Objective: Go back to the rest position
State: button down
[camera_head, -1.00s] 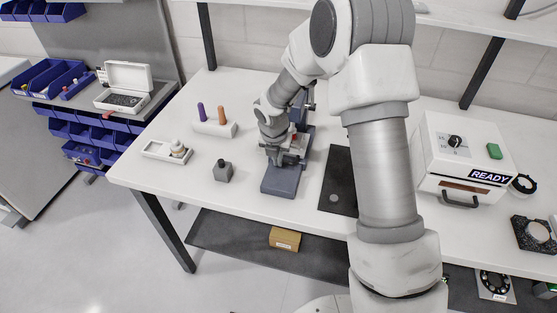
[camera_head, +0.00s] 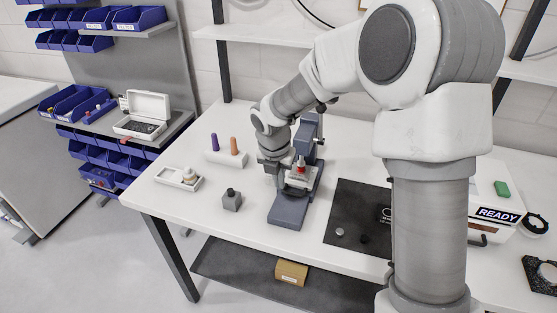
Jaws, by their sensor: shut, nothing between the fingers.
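My gripper (camera_head: 277,168) shows small in the head view, pointing down just left of the blue-grey mirror fixture (camera_head: 288,208). It looks shut and empty; its fingertips are partly hard to make out. The fixture has a flat base, an upright column at the back and a light platform (camera_head: 300,181) carrying a small part with a red band (camera_head: 301,167). I cannot tell whether the gripper touches the fixture. My arm rises on the right and bends over to the left, hiding part of the bench.
Left of the fixture on the white bench (camera_head: 165,205) are a grey block (camera_head: 232,200), a white tray (camera_head: 180,179) and purple and orange pegs (camera_head: 233,146) in a holder. Right are a black mat (camera_head: 345,218) and a box marked READY (camera_head: 497,215). Blue bins (camera_head: 72,104) stand far left.

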jog(key=s+d+r+m+t, duration=0.1)
jog(key=s+d+r+m, duration=0.3)
jog(key=s+r+m, duration=0.3)
jog(key=s+d+r+m, duration=0.4)
jog(key=d+r+m, duration=0.1)
jog(key=r+m, duration=0.25)
jog(key=s+d+r+m+t, duration=0.1)
jog(key=s+m, duration=0.6)
jog(key=m, duration=0.1)
jog(key=s+d+r+m+t, duration=0.1)
jog(key=s+d+r+m, duration=0.1)
jog(key=s+m, duration=0.5)
jog(key=shift+s+r+m+y, duration=0.15)
jog(key=shift+s+m+y, duration=0.25)
jog(key=shift+m, duration=0.85)
jog(key=shift+a, duration=0.1)
